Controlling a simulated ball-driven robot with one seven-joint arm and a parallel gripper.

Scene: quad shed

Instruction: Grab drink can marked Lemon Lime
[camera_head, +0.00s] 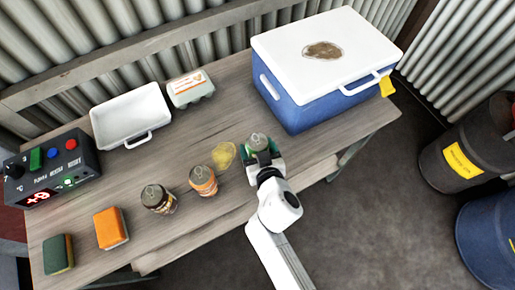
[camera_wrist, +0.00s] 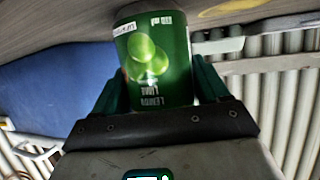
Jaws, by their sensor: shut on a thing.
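The green Lemon Lime can (camera_head: 258,142) is at the right part of the wooden table, just in front of the blue cooler. In the wrist view the can (camera_wrist: 155,60) fills the space between the fingers, with its "Lemon Lime" label and pale green fruit upside down. My gripper (camera_head: 262,155) is shut on the can, one finger on each side. The gripper shows in the wrist view too (camera_wrist: 158,95). Whether the can touches the table is hard to tell.
An orange can (camera_head: 203,181) and a dark can (camera_head: 158,199) stand left of my gripper. A yellow patch (camera_head: 223,156) lies close by. The cooler (camera_head: 310,100) stands behind. A white tray (camera_head: 132,115), egg carton (camera_head: 190,88), control box (camera_head: 50,170) and two sponges (camera_head: 110,229) are farther left.

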